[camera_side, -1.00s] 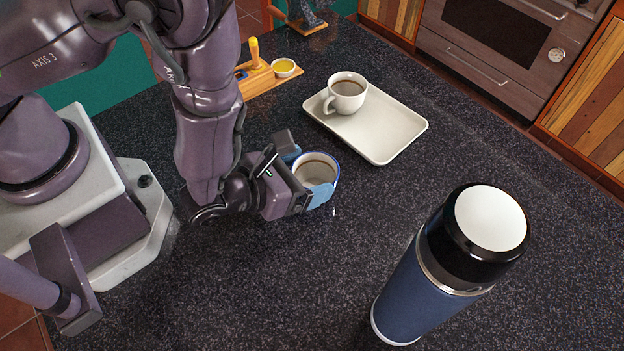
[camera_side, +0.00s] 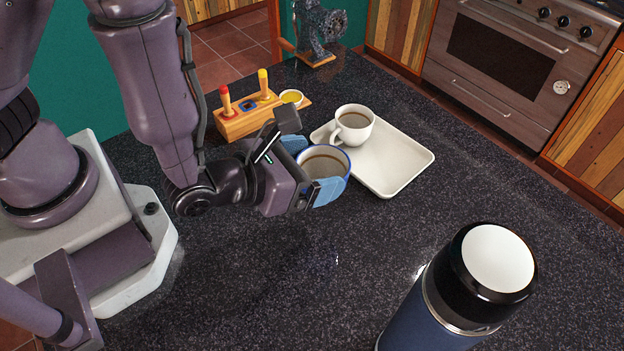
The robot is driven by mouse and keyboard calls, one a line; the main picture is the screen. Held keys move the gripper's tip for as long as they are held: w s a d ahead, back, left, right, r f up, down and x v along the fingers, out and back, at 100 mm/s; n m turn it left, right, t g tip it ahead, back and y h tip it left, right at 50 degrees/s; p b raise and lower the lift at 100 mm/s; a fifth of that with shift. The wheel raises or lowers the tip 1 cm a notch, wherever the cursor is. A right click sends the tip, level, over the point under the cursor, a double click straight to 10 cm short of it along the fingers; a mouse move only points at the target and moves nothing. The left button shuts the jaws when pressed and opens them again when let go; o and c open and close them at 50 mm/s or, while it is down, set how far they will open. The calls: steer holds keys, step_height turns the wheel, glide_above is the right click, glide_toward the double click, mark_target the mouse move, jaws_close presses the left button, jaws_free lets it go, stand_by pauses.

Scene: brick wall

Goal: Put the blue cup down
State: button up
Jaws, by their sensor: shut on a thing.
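The blue cup (camera_side: 323,163) has a blue rim, a pale inside and a brown drink in it. It is upright. My gripper (camera_side: 311,167) is shut on it from the left, with light blue finger pads on opposite sides of the cup. The cup appears to be held above the dark speckled counter (camera_side: 300,270), just left of and partly in front of the tray's left edge. My fingers hide much of the cup's outer wall.
A cream tray (camera_side: 400,165) holds a white cup (camera_side: 353,125) of brown drink. A large blue flask (camera_side: 440,310) stands front right. The middle foreground counter is clear.

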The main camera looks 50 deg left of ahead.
steer(key=w+a+r+n+y, duration=0.2)
steer(key=w+a+r, duration=0.2)
steer(key=w+a, duration=0.15)
glide_above(383, 172)
steer(key=shift+f, duration=6.3)
